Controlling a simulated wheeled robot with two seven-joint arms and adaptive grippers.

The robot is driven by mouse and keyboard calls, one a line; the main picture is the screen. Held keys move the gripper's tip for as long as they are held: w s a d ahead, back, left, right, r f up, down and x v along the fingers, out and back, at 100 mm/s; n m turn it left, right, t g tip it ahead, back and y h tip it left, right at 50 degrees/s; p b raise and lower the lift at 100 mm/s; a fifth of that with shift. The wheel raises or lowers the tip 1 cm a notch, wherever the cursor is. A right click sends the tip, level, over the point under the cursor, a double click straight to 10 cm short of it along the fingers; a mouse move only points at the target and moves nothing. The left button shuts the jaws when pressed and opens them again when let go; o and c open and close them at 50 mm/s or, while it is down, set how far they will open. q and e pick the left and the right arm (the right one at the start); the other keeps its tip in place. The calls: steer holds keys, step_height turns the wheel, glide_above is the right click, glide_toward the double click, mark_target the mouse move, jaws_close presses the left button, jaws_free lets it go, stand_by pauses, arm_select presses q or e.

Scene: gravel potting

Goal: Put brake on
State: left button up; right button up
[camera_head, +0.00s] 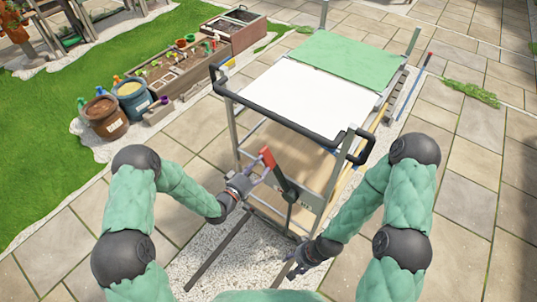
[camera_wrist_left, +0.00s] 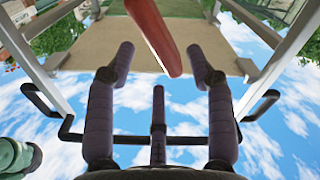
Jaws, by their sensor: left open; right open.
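The brake lever has a red grip (camera_head: 268,157) at its top and a dark arm (camera_head: 283,181) running down to a plate on the near side of the cart (camera_head: 340,92). The lever leans up and left. My left gripper (camera_head: 259,176) is open, just below and beside the red grip. My right gripper (camera_head: 290,268) is open and low, below the lever's plate, apart from the red grip.
The cart has a black push handle (camera_head: 290,125) along its near edge, above the lever. A white sheet and a green mat (camera_head: 343,58) cover its top. A dark bar (camera_head: 217,254) lies low at the front. Pots (camera_head: 106,118) and planters stand at left.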

mark_target(269, 153)
arm_select(q)
steer(key=b+x, duration=0.1)
steer(key=x, duration=0.5)
steer(key=shift+w+d, duration=0.25)
jaws_close()
